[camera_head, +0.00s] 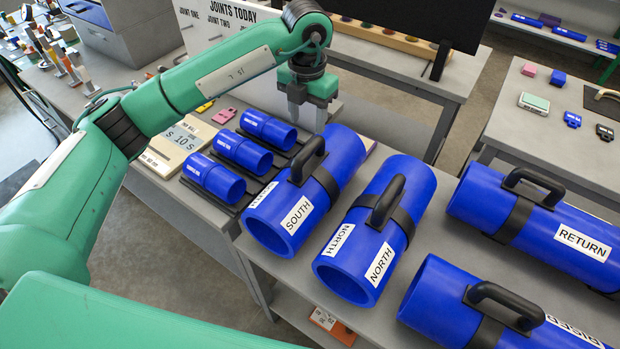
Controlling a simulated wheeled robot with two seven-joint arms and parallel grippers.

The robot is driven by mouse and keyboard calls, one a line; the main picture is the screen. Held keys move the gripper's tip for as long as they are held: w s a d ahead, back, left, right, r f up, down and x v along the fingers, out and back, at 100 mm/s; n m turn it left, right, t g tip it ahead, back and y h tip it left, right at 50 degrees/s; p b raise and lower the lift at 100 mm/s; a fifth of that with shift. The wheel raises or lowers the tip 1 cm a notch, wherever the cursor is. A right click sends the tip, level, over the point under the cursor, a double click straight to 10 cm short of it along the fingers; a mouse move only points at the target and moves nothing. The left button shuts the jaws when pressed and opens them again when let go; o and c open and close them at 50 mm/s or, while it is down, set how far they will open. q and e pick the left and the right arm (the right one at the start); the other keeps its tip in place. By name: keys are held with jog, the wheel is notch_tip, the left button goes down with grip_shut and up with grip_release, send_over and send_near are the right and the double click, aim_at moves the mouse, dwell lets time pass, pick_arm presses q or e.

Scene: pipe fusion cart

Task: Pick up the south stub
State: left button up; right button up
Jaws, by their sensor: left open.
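The south stub (330,172) is a thick blue pipe piece with a white SOUTH label, lying on the grey cart top. A black band with a raised black handle (308,160) goes around it. My left gripper (307,122) points down, open and empty, above and behind the handle in the picture. Its two grey fingers are spread apart, and the right one overlaps the far end of the south stub in the view. I cannot tell the exact gap between fingers and pipe. My right gripper is not in view.
The north stub (411,182) lies close on the right, with its own handle. Several smaller blue pipes (243,152) sit on a black rack at the left. Larger pipes labelled RETURN (533,222) and another (436,302) lie further right. A dark screen (425,20) stands behind.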

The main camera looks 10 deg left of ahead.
aim_at(308, 146)
pick_arm(q)
notch_tip(308, 146, down, 4)
jog(key=shift+f+p, duration=0.25)
jog(key=shift+p, duration=0.3)
jog(key=shift+f, duration=0.35)
jog(key=shift+f+p, duration=0.85)
jog(key=shift+f, duration=0.05)
notch_tip(308, 146, down, 3)
jog(key=shift+w+f+p, duration=0.1)
jog(key=shift+p, duration=0.6)
jog(key=shift+f, duration=0.25)
grip_shut()
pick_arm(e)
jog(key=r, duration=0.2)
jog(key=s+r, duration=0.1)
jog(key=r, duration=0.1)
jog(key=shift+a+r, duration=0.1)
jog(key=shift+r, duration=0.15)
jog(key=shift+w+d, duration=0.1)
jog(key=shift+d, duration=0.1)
